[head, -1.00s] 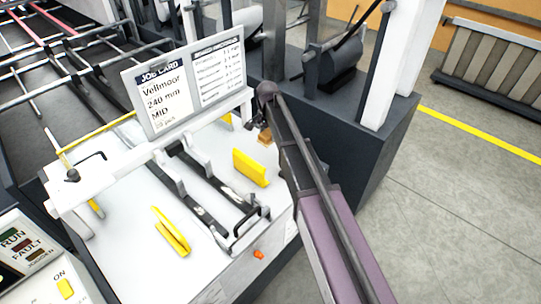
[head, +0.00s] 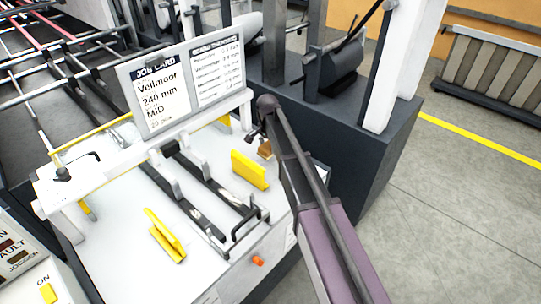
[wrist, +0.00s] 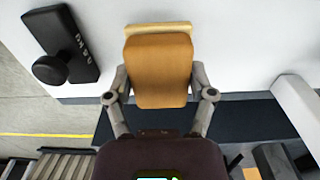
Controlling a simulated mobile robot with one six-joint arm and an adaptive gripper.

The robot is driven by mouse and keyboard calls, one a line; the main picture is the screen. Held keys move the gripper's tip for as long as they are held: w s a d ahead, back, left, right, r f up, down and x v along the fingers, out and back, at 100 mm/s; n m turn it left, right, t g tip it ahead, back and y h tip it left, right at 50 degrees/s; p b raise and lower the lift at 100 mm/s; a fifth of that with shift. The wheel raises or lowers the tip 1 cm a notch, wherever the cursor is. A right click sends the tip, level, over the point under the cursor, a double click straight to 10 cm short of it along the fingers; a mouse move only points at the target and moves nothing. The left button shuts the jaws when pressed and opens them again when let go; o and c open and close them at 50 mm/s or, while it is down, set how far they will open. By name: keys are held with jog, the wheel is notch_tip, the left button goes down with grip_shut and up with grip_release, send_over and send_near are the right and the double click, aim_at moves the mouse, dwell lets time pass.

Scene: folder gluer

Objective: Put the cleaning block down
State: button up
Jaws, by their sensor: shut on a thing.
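The cleaning block is a tan-orange block (wrist: 160,70) with a paler strip along its far edge. In the wrist view it sits between the two grey fingers of my gripper (wrist: 160,97), which is shut on it. In the head view a small brown part of the block (head: 265,149) shows beside my arm, over the right rear of the white machine table (head: 213,275). My arm hides most of the gripper there. I cannot tell whether the block touches the table.
A yellow upright plate (head: 250,170) stands left of the block, and another yellow piece (head: 166,237) lies nearer. A job card board (head: 190,82) stands behind. In the wrist view a black box with a round knob (wrist: 50,69) is left of the block. White surface beside the block is bare.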

aim_at(268, 154)
jog(key=shift+f+b, duration=1.9)
jog(key=shift+f, duration=0.1)
jog(key=o, duration=1)
jog(key=shift+c, duration=0.2)
notch_tip(268, 154, up, 12)
jog(key=p, duration=1.2)
